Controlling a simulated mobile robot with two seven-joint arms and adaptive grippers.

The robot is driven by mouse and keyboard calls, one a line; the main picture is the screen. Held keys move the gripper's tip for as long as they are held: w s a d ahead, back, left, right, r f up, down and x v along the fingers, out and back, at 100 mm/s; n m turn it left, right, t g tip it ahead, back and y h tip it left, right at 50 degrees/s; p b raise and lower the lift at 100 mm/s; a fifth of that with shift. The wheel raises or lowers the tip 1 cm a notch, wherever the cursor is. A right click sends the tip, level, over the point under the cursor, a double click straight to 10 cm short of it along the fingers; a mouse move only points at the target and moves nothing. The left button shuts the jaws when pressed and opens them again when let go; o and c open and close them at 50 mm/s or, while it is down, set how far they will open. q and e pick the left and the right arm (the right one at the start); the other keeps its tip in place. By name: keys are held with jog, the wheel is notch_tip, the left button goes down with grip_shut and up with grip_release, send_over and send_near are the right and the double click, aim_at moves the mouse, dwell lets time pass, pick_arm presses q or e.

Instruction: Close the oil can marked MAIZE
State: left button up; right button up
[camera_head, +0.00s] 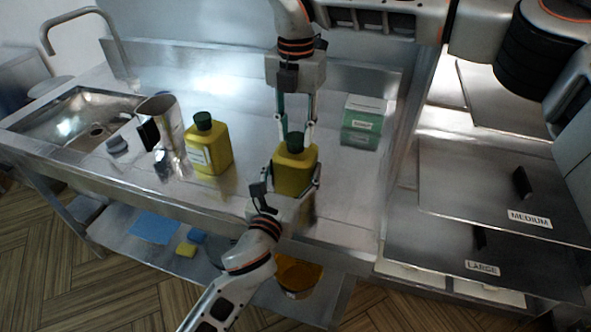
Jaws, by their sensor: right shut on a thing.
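A yellow oil can (293,176) stands upright near the front of the steel counter, its label not visible. Its dark green cap (294,143) sits at the top of its neck; I cannot tell how tight it is. My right gripper (295,136) points down from above, shut on the cap. My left gripper (293,183) reaches in from the front, its fingers on both sides of the can's body. A second yellow can (208,149) with a dark green cap stands to the left; its pale label is too small to read.
A metal jug (162,128) stands left of the second can, near a sink (84,122). A green and white box (363,122) is at the right. Dark lids marked MEDIUM (470,190) and LARGE (430,250) lie further right.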

jog(key=m, duration=0.5)
jog(key=o, duration=1.2)
jog(key=shift+o, duration=0.2)
jog(key=shift+r, duration=2.25)
jog(key=shift+c, duration=0.5)
